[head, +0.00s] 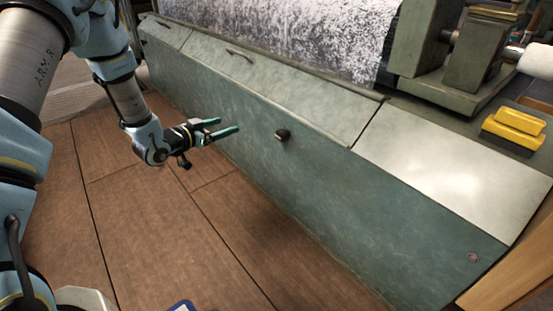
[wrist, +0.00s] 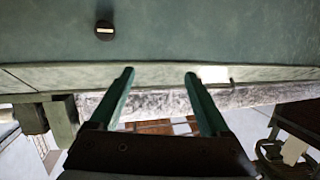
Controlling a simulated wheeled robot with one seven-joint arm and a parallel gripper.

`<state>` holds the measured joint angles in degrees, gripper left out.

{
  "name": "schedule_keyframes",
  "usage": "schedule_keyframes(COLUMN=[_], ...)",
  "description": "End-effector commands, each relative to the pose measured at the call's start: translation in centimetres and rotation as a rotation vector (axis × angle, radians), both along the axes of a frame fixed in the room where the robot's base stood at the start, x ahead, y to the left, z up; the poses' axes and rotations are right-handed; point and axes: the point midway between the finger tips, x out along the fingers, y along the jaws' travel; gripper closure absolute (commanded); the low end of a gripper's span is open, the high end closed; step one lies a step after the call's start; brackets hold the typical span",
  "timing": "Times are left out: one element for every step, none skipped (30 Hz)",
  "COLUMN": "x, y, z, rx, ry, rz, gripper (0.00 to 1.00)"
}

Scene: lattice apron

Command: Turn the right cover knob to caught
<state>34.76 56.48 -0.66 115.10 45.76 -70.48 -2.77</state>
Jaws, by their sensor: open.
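A small black knob (head: 282,135) stands out from the front face of the long green cabinet (head: 330,200), below the lid seam. It also shows in the wrist view as a dark knob (wrist: 104,30) with a pale bar across it, lying roughly level in the picture. My gripper (head: 229,125) is open and empty, to the left of the knob and apart from it. In the wrist view my gripper (wrist: 160,73) has its two green fingers spread, with the knob above and left of them. I cannot tell the knob's marked setting.
A sloped lid (head: 290,88) with a dark handle (head: 239,53) runs along the cabinet top. A pale metal panel (head: 455,168) lies to its right. A small round fitting (head: 473,257) is low on the right.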

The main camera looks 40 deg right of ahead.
Motion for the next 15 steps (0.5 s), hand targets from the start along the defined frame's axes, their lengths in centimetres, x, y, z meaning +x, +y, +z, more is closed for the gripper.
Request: schedule_keyframes(x=[-1.9, -2.9, -4.1, -4.8, -5.5, -6.3, -6.7, -7.0, -7.4, -7.6, -7.7, -7.8, -7.8, -7.8, -7.8], y=[-1.4, -2.0, -2.6, -3.0, -3.3, -3.6, -3.8, -3.9, -4.1, -4.3, -4.5, -4.8, -5.1, -5.5, -6.0], z=[-3.4, -4.1, -4.9, -5.3, -5.7, -6.1, -6.3, -6.5, -6.6, -6.6, -6.5, -6.5, -6.5, -6.5, -6.5], rx=[-0.051, -0.081, -0.119, -0.144, -0.164, -0.188, -0.201, -0.213, -0.224, -0.230, -0.234, -0.237, -0.237, -0.237, -0.237], ry=[0.007, 0.010, 0.015, 0.018, 0.022, 0.027, 0.031, 0.033, 0.035, 0.036, 0.036, 0.037, 0.037, 0.037, 0.036], rz=[-0.062, -0.095, -0.131, -0.155, -0.176, -0.198, -0.210, -0.221, -0.232, -0.238, -0.242, -0.244, -0.245, -0.244, -0.243], gripper=[0.19, 0.19, 0.19, 0.19, 0.19, 0.19, 0.19, 0.19, 0.19, 0.19, 0.19, 0.19, 0.19, 0.19, 0.19])
